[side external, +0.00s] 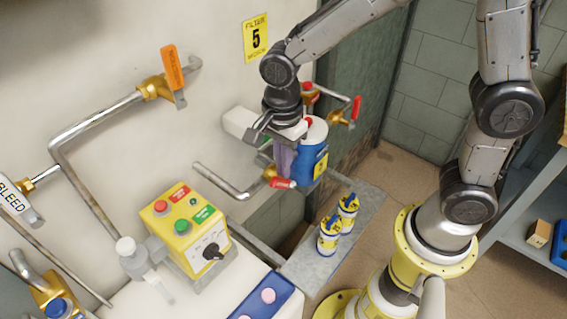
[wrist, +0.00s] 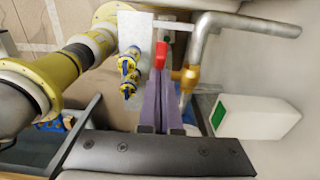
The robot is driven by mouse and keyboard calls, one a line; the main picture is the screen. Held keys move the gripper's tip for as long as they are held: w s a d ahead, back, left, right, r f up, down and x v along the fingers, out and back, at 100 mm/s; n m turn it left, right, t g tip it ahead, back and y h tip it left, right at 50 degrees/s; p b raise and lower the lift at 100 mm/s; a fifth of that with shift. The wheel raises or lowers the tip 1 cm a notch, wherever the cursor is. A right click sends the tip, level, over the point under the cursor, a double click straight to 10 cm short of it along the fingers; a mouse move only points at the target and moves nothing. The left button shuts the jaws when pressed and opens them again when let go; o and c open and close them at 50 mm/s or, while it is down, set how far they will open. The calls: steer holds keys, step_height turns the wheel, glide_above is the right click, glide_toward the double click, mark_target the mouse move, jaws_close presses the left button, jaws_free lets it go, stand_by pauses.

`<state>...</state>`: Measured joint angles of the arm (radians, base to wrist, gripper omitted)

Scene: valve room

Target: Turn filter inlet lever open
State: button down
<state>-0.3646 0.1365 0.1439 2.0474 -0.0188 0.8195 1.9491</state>
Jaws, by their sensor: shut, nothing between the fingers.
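A red lever (side external: 282,183) sits on a brass valve (side external: 269,171) at the end of a bent grey pipe, low beside the blue filter housing (side external: 318,135). A red lever (wrist: 161,55) and a brass valve (wrist: 187,76) also show in the wrist view. A second red lever (side external: 356,108) stands upright on another brass valve right of the housing. My gripper (side external: 284,170) points down in front of the housing, its purple fingers shut and empty. In the wrist view its fingertips (wrist: 159,76) are right by the red lever; I cannot tell whether they touch.
A yellow sign (side external: 256,38) reads 5 on the wall. Several blue-and-yellow cans (side external: 329,236) stand on a grey shelf (side external: 306,271) below. A yellow button box (side external: 185,228), an orange lever (side external: 172,68) and a BLEED lever (side external: 18,200) are to the left.

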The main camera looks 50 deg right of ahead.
mark_target(274, 178)
steer(key=shift+a+f+h, duration=0.1)
steer(key=shift+a+h, duration=0.2)
steer(key=shift+a, duration=0.05)
steer(key=shift+a+f+h, duration=0.45)
steer(key=shift+a+h, duration=0.35)
steer(key=shift+h, duration=0.3)
steer(key=shift+a+f, duration=0.2)
steer(key=shift+a, duration=0.05)
steer(key=shift+a+f, duration=0.65)
steer(key=shift+f, duration=0.2)
steer(key=shift+a+f, duration=0.65)
steer(key=shift+f, duration=0.2)
steer(key=shift+s+f, duration=0.1)
steer(key=shift+f, duration=0.05)
